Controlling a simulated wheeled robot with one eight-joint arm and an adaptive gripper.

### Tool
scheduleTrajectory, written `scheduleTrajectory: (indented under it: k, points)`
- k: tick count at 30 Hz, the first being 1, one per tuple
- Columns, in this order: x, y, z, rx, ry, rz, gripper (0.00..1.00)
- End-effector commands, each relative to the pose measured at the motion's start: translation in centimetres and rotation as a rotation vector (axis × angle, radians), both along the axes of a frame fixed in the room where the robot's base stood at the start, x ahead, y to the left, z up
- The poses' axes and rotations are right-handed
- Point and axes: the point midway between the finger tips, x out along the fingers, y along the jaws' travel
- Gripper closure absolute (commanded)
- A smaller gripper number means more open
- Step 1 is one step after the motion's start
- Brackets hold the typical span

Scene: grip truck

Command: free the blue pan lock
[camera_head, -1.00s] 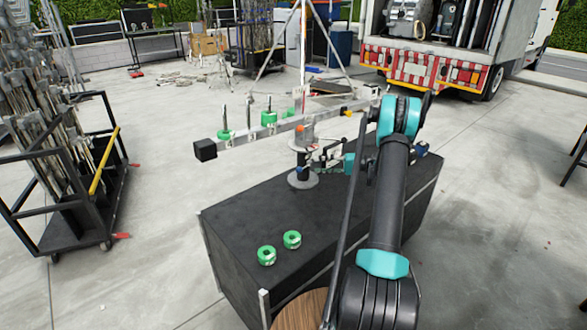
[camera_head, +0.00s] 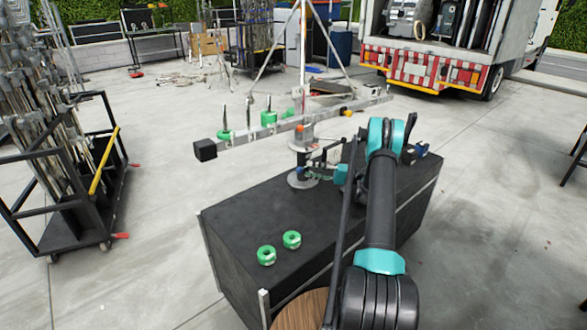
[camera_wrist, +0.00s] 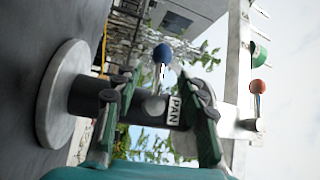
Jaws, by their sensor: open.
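The blue pan lock is a round blue knob (camera_wrist: 162,53) on a short stem, on a dark post with a PAN label (camera_wrist: 175,109) in the wrist view. My gripper (camera_wrist: 158,74) is open, with one green-and-black finger on each side of the post. The knob shows between and just beyond the fingertips; I cannot tell whether a finger touches it. In the head view my gripper (camera_head: 321,166) is beside the post, on its right, above the black case (camera_head: 265,215). The knob is too small there to make out surely.
An orange knob (camera_head: 300,128) tops the post, and it also shows in the wrist view (camera_wrist: 258,86). A long metal beam (camera_head: 260,135) crosses above. Two green rings (camera_head: 266,255) lie on the case's near left part. The case top between them and the post is clear.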

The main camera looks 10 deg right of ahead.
Motion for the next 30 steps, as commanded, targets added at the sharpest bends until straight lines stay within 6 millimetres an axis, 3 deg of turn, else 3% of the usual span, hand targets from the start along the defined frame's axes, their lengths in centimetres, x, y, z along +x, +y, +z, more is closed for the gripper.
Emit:
scheduleTrajectory:
  k: [6,12,26,30]
  points:
    - [0.8,4.3,0.6,0.0,0.001,0.003,0.58]
    - [1.3,7.1,1.0,0.0,0.0,0.002,0.58]
    - [1.6,8.3,1.2,-0.001,0.0,0.0,0.58]
    - [1.6,8.3,1.2,-0.001,0.0,0.0,0.73]
